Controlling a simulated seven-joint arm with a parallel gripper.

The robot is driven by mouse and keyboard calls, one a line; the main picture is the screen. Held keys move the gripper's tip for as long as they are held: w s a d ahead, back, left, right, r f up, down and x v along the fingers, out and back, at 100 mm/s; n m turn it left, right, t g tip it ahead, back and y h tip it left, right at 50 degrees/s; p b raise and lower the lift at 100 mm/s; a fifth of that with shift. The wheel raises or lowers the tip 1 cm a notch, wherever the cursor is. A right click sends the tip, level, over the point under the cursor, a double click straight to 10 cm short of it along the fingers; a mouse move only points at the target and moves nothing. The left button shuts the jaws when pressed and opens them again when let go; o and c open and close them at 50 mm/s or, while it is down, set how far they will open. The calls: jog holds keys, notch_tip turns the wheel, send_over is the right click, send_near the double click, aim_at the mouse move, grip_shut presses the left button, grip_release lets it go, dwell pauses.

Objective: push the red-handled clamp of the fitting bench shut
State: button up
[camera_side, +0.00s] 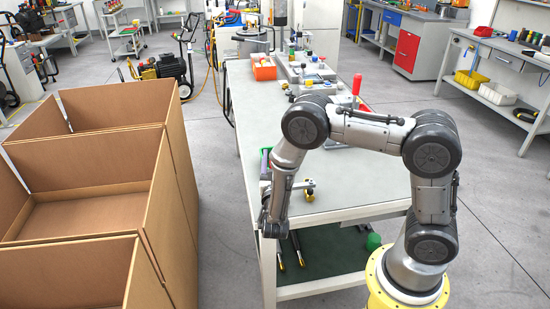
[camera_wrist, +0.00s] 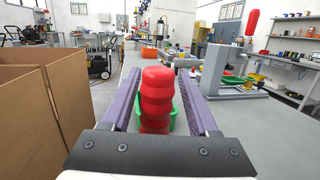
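The clamp's red handle (camera_side: 356,85) stands upright above the right side of the bench in the side view. In the wrist view the red handle (camera_wrist: 252,22) rises above a grey clamp body (camera_wrist: 217,68) at the right, clear of my fingers. My gripper (camera_wrist: 158,75) has its two purple fingers apart, aimed along the bench. A red ribbed piece (camera_wrist: 157,95) shows between them, with narrow gaps at its sides; I cannot tell whether it touches anything. In the side view my wrist hangs at the bench's near left edge and the fingertips are hard to make out.
A green bin (camera_wrist: 178,106) lies beyond the fingers. Large cardboard boxes (camera_side: 100,190) stand left of the bench. An orange bin (camera_side: 264,71) is at the far end. The bench's middle (camera_side: 355,180) is mostly clear.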

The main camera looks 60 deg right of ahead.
jog(key=shift+a, duration=0.1)
jog(key=v, duration=1.3)
jog(key=shift+s+a, duration=0.25)
